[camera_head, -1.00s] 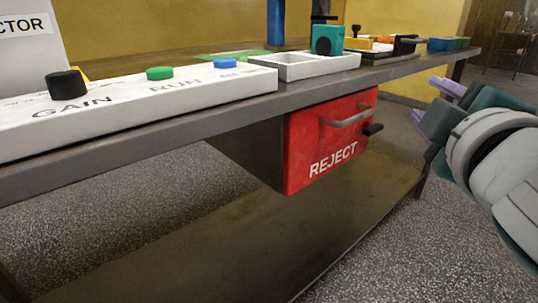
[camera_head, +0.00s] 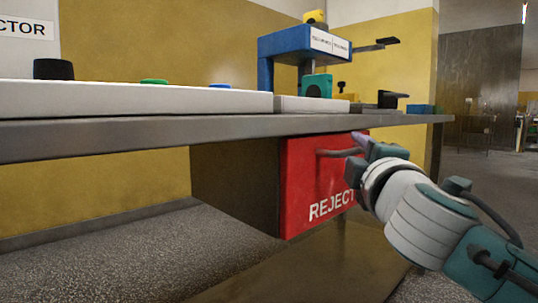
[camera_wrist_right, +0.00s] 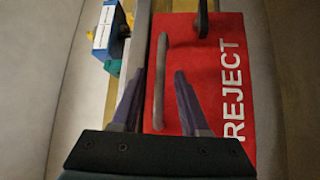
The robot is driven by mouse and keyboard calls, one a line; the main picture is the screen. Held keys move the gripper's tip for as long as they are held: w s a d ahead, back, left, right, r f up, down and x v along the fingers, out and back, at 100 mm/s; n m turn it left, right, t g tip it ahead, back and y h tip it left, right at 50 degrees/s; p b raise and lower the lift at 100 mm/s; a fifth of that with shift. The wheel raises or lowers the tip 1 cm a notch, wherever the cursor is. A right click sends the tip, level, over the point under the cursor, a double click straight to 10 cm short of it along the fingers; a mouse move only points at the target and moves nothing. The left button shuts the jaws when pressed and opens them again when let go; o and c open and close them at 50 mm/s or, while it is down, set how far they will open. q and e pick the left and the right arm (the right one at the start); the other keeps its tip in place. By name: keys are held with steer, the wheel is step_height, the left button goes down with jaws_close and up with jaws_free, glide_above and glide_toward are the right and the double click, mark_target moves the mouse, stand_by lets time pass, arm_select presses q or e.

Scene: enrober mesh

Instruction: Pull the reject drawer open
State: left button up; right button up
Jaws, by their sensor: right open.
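The red reject drawer (camera_head: 310,185) hangs under the bench top, its front lettered REJECT. Its bar handle (camera_head: 338,153) runs across the upper part of the front. My right gripper (camera_head: 357,141) is at the handle's right end in the head view, and its arm hides the right part of the drawer. In the right wrist view the gripper (camera_wrist_right: 157,82) is open. The grey handle (camera_wrist_right: 160,85) shows between its two purple fingers, and the red front (camera_wrist_right: 212,70) lies beyond. I cannot tell whether either finger touches the handle. My left gripper is not in view.
The bench top edge (camera_head: 200,135) runs just above the drawer. A dark knob-like part (camera_wrist_right: 202,20) stands out from the drawer front. A white control panel (camera_head: 130,98) and a blue device (camera_head: 290,44) are on the bench.

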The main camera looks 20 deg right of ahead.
steer(key=shift+w+d+r, duration=0.1)
steer(key=shift+w+d, duration=0.2)
steer(key=shift+w, duration=0.35)
jaws_close()
stand_by(1.0)
